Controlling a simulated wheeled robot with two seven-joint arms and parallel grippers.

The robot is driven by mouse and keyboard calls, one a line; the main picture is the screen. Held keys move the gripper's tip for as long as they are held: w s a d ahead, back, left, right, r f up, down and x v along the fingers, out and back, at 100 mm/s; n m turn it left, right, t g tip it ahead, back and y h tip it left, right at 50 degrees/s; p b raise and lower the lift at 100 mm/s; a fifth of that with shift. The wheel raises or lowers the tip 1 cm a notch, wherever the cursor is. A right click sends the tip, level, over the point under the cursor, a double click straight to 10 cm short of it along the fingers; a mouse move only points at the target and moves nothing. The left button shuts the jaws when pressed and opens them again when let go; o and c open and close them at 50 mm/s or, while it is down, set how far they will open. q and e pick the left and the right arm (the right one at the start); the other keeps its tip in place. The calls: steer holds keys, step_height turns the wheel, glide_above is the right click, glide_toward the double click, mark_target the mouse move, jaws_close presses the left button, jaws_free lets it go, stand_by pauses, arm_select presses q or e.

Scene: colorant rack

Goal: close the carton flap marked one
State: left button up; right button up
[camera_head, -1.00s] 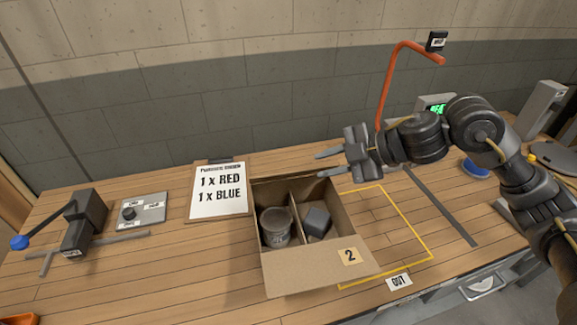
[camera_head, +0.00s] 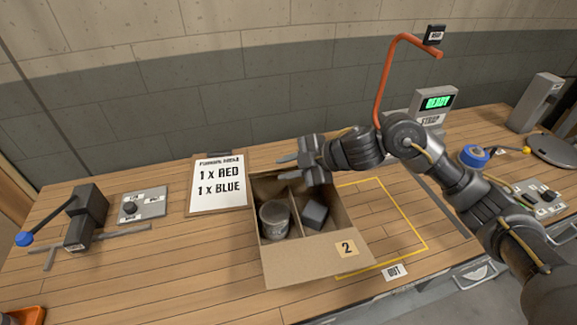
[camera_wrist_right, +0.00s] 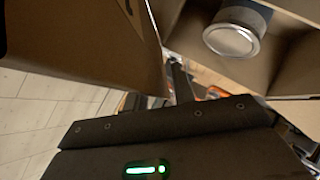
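The open carton (camera_head: 305,270) stands mid-table, with a grey can (camera_head: 274,220) and a dark grey block (camera_head: 315,213) in its two compartments. Its front flap marked 2 (camera_head: 347,248) hangs outward. I cannot make out the flap marked one in the head view. In the right wrist view a large cardboard panel (camera_wrist_right: 85,40) fills the upper left, with part of a dark mark at its top edge; the can (camera_wrist_right: 232,38) shows beyond. My right gripper (camera_head: 284,165) is at the carton's back edge, its fingers apart and nothing seen between them. My left gripper is out of view.
An order board (camera_head: 216,184) reading 1 x red, 1 x blue lies left of the carton. A lever device (camera_head: 85,215) and a switch plate (camera_head: 143,206) are farther left. A red bent pipe (camera_head: 384,80) and a READY display (camera_head: 437,102) stand behind.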

jaws_close()
stand_by(1.4)
